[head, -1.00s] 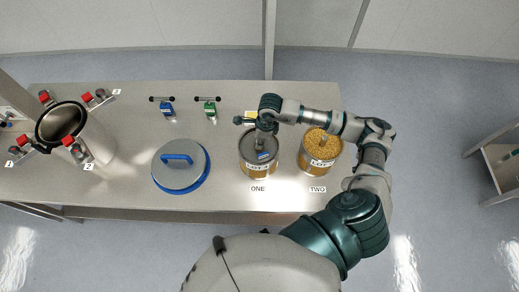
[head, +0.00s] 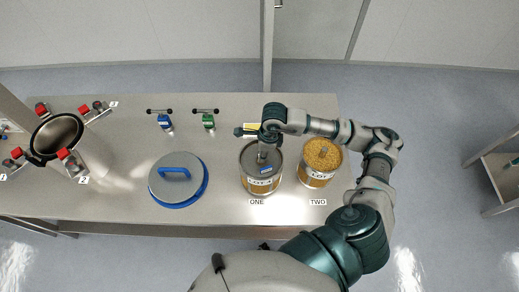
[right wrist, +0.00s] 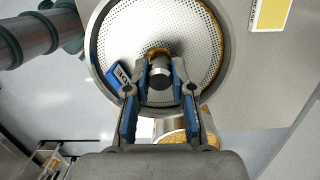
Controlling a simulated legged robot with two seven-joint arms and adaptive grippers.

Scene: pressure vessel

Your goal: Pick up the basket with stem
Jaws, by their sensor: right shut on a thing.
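The basket with stem (head: 257,167) is a grey round basket with a blue tag. It stands upright on the table at the label ONE. In the right wrist view its perforated round floor (right wrist: 202,42) and the top of its grey stem (right wrist: 160,82) face me. My right gripper (head: 262,150) reaches down over the middle of the basket. In the right wrist view its two fingers (right wrist: 161,78) are shut on the stem, one on each side. Whether the basket is lifted cannot be told. My left gripper is in neither view.
A second basket (head: 322,152) with yellow-brown contents stands at TWO, close to the right. A blue-rimmed lid (head: 190,189) lies to the left. An open steel vessel (head: 92,150) with red-knobbed clamps stands at the far left. Blue (head: 164,121) and green (head: 208,121) valves stand behind.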

